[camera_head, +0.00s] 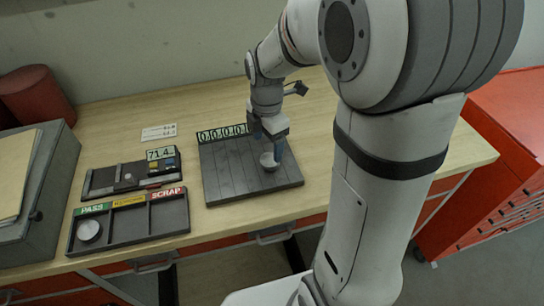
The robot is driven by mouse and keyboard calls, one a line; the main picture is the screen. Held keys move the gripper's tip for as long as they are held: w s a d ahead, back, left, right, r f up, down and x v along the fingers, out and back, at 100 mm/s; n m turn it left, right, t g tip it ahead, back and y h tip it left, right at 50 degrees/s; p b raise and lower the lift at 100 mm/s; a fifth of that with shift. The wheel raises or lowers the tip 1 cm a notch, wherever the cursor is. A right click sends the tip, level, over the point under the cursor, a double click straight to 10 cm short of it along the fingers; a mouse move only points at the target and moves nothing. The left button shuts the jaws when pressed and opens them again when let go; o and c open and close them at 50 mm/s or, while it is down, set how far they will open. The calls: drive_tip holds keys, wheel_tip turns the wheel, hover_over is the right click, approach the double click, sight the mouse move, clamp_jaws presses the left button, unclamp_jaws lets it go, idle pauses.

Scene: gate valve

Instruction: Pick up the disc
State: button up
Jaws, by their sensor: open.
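A grey round disc (269,162) sits on the dark slatted plate (232,174) in the middle of the table. My gripper (270,148) points down right at this disc, with its fingers open. The fingers partly cover the disc, and I cannot tell whether they touch it. Another light round disc (88,230) lies in the left compartment, marked PASS, of the sorting tray (124,234).
The tray's other labels are yellow and a red SCRAP. Behind it stands a dark device (128,176) with a display reading about 71.4. A digit display (222,132) edges the plate. A grey box (36,190) stands left, a red cabinet (500,170) right. The table's back is mostly clear.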

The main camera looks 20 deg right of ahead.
sight(269, 159)
drive_tip(key=f, duration=0.2)
drive_tip(key=f+p, duration=0.1)
drive_tip(key=f, duration=0.2)
drive_tip(key=shift+s+d+f, duration=0.1)
drive_tip(key=shift+d+f, duration=0.1)
drive_tip(key=shift+f, duration=0.05)
drive_tip(key=c, duration=1.3)
drive_tip(key=shift+r, duration=0.1)
